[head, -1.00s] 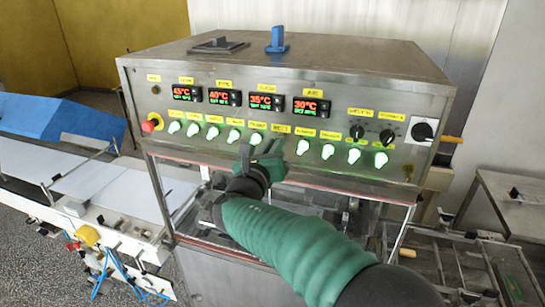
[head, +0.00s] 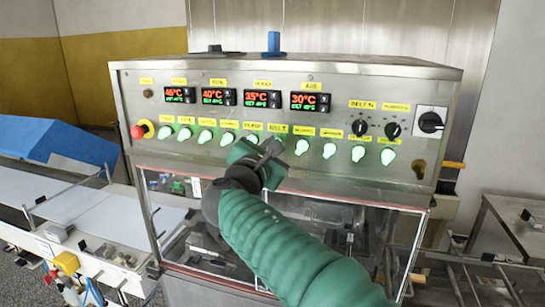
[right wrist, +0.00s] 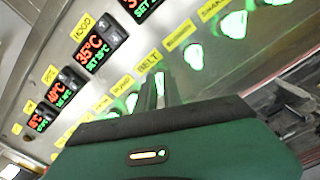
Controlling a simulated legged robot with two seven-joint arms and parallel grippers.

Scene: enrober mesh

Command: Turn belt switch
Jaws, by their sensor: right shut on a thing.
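The belt switch (right wrist: 160,82) is a small glowing knob under the yellow BELT label (right wrist: 148,63) in the right wrist view. My right gripper (right wrist: 158,92) has its narrow fingers at either side of this knob and is shut on it. In the head view my right gripper (head: 273,147) reaches up to the row of green-lit knobs on the steel control panel (head: 215,115). There its fingers largely hide the belt switch, below the label (head: 278,128). My left gripper is not in view.
A neighbouring lit knob (head: 302,147) stands close on the right of my fingers. A red stop button (head: 138,131) is at the panel's left, black dials (head: 393,130) at its right. Temperature displays (head: 256,99) sit above. A clear cover (head: 320,225) lies below the panel.

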